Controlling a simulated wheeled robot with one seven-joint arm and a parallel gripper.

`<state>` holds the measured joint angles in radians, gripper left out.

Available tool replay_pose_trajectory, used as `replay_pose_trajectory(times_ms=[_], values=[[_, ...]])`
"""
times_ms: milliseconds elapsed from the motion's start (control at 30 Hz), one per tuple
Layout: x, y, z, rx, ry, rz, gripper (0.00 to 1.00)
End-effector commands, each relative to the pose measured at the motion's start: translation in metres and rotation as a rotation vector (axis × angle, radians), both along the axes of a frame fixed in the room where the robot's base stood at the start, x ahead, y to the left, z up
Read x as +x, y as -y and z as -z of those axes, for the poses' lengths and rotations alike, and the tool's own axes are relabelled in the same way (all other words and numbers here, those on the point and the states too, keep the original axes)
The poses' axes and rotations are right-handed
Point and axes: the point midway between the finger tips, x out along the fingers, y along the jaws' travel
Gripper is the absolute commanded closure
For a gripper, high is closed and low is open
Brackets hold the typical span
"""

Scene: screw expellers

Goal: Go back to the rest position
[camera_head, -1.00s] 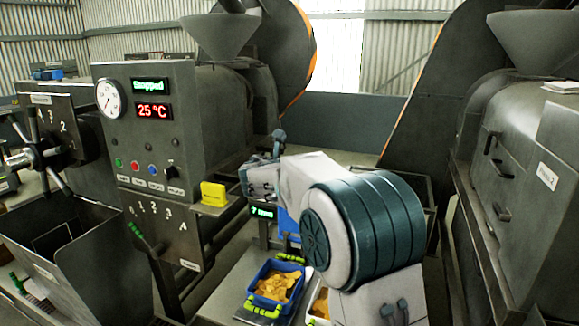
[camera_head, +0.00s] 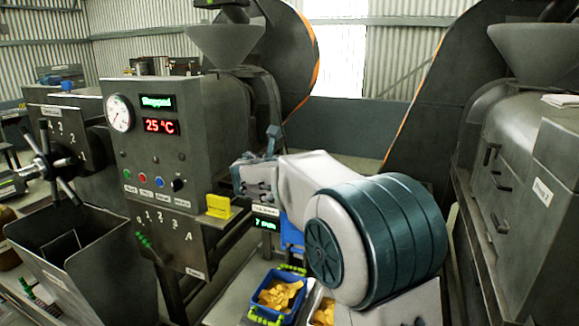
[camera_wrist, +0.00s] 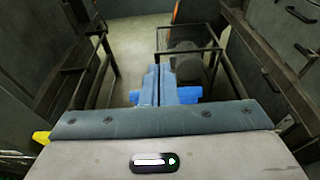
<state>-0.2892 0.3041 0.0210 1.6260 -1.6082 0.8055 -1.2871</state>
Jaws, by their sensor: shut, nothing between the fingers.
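My gripper (camera_wrist: 160,84) shows in the wrist view with its two blue fingers pressed together and nothing between them. It hangs in the air over the aisle floor between the machines. In the head view my arm reaches in from the lower right, folded, with its wrist end close to the right side of the control cabinet (camera_head: 150,215). The fingertips are hard to make out in the head view. The cabinet's display reads "Stopped" and 25 °C.
A blue crate of yellow pieces (camera_head: 277,294) stands below my arm. A yellow block (camera_head: 218,206) sits at the cabinet's edge. A grey machine (camera_head: 520,170) stands at right. A wire-frame stand (camera_wrist: 190,45) lies ahead in the wrist view. An open metal hopper (camera_head: 90,265) is at lower left.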

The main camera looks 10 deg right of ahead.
Motion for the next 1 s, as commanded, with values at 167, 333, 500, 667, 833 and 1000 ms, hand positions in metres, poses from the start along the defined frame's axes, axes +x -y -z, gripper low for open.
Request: replay_pose_trajectory(times_ms=[167,333,500,667,833,1000], values=[[-0.006,-0.006,-0.015,0.001,0.001,-0.002,1.00],[-0.007,-0.009,-0.015,0.000,0.000,-0.005,1.00],[-0.009,-0.007,-0.014,0.016,0.002,0.001,1.00],[-0.043,0.023,0.001,0.220,0.022,0.113,1.00],[-0.122,0.068,0.041,0.662,0.086,0.384,1.00],[-0.211,0.092,0.090,1.106,0.186,0.720,1.00]])
